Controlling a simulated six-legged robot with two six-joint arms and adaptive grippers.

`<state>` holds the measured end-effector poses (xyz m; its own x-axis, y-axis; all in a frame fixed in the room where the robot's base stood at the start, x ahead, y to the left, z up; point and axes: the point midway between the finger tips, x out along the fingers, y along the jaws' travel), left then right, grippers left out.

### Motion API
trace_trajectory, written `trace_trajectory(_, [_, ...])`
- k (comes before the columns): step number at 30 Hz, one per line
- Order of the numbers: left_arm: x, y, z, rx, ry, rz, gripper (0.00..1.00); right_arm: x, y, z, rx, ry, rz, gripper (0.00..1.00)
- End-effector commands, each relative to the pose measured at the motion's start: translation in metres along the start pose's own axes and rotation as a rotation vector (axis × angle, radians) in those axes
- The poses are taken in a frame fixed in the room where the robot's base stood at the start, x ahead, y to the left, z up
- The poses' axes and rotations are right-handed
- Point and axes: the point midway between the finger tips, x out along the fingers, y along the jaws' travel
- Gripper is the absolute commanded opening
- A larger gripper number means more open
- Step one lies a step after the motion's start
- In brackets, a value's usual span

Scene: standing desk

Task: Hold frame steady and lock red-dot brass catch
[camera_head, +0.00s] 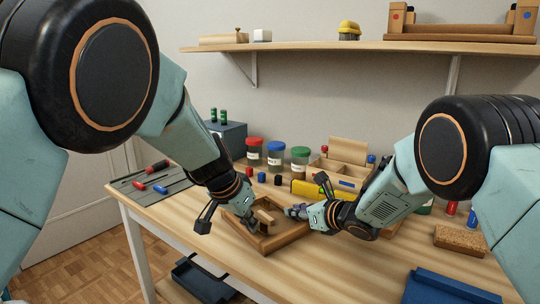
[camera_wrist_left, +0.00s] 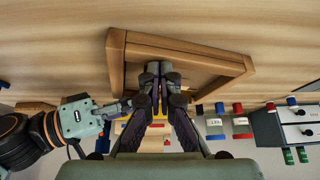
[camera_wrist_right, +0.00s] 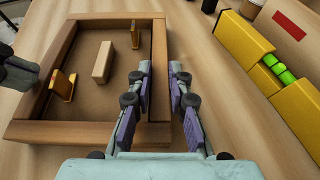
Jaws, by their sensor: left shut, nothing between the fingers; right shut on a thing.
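The wooden frame (camera_head: 285,238) lies on the desk; it also shows in the right wrist view (camera_wrist_right: 90,133). Inside it are a pale wooden block (camera_wrist_right: 103,62) and two brass catches, one at the far side (camera_wrist_right: 135,35) and one at the left (camera_wrist_right: 63,84). My right gripper (camera_wrist_right: 160,72) is shut on the frame's right wall, one finger on each side. My left gripper (camera_wrist_left: 157,70) is shut and empty at the frame's left side; its fingertips partly hide the frame in the left wrist view.
Jars with red, blue and green lids (camera_head: 276,157) stand behind the frame. A yellow box (camera_head: 305,188) and a wooden organizer (camera_head: 347,155) stand behind right. A mat with screwdrivers (camera_head: 150,186) lies left, a cork block (camera_head: 460,240) right. A blue tray (camera_head: 445,290) is at front right.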

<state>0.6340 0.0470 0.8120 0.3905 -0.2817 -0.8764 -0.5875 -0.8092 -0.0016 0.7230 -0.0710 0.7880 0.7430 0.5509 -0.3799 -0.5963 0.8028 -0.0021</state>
Motion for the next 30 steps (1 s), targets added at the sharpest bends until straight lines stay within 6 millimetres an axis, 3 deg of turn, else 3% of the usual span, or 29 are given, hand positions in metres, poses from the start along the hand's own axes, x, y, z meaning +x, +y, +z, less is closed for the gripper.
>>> trace_trajectory(1, [0.0005, 0.0001, 0.0003, 0.000, 0.000, 0.000, 0.00, 0.0005, 0.0014, -0.0086, 0.005, 0.016, 0.001, 0.00])
trace_trajectory(30, [0.0033, 0.0029, -0.0053, 0.001, -0.001, 0.001, 0.00, 0.0006, 0.0014, -0.0086, 0.005, 0.016, 0.001, 0.00])
